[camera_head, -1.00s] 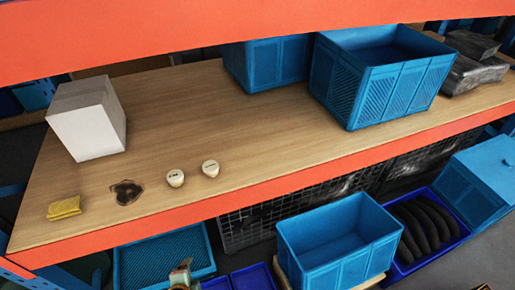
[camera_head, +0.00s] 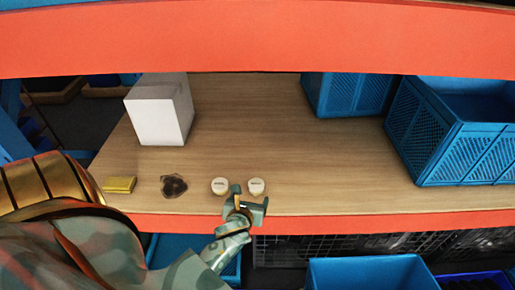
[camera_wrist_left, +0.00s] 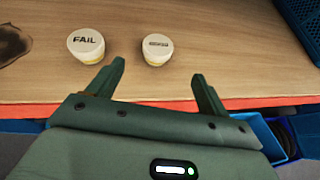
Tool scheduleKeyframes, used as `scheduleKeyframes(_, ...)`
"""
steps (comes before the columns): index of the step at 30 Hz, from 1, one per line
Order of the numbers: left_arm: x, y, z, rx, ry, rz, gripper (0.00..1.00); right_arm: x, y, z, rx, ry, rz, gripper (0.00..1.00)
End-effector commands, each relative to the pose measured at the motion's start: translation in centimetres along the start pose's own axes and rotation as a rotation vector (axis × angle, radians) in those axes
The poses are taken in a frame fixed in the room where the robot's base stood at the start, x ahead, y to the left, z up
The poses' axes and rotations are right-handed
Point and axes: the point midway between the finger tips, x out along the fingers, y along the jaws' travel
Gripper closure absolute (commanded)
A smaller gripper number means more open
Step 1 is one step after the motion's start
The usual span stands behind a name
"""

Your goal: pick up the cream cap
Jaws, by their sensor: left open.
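Two small cream caps stand side by side near the shelf's front edge. The left cap (camera_head: 220,186) reads "FAIL" in the left wrist view (camera_wrist_left: 86,44). The right cap (camera_head: 256,186) has a small boxed label, too small to read, in the left wrist view (camera_wrist_left: 157,48). My left gripper (camera_head: 246,204) is at the shelf's front edge, just in front of the caps and nearer the right one. In the left wrist view its open fingers (camera_wrist_left: 158,76) are empty, with the right cap ahead between them and the FAIL cap beyond the left finger. My right gripper is not in view.
Blue crates (camera_head: 455,150) stand at right. An orange beam (camera_head: 340,226) edges the wooden shelf; another crosses above. Wood behind the caps is clear.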

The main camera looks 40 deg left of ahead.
Motion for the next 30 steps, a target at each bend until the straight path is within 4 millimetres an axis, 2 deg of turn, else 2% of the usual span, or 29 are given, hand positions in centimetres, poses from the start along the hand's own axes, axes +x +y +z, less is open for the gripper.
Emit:
scheduleKeyframes(1,1.4,0.0,-0.1,-0.002,-0.002,0.001,0.21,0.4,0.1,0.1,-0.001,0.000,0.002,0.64)
scheduleKeyframes(4,3.5,0.0,-0.1,-0.002,0.000,0.001,0.21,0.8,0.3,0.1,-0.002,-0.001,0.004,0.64)
scheduleKeyframes(11,5.6,0.1,-0.1,-0.003,0.000,0.000,0.21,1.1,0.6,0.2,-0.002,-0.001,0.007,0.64)
scheduleKeyframes(19,9.8,0.1,-0.3,-0.005,0.000,-0.001,0.21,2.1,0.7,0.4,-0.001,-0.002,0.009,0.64)
scheduleKeyframes(22,10.5,0.2,-0.3,-0.004,0.001,0.000,0.21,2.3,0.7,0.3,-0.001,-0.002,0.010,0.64)
scheduleKeyframes(28,10.5,0.2,-0.2,-0.003,0.000,0.000,0.21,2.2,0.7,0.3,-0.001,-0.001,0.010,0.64)
scheduleKeyframes(29,10.5,0.2,-0.2,-0.003,0.000,0.000,0.24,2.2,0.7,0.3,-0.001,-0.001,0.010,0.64)
scheduleKeyframes(30,10.5,0.2,-0.2,-0.003,0.000,-0.001,0.35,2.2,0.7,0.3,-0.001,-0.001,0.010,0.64)
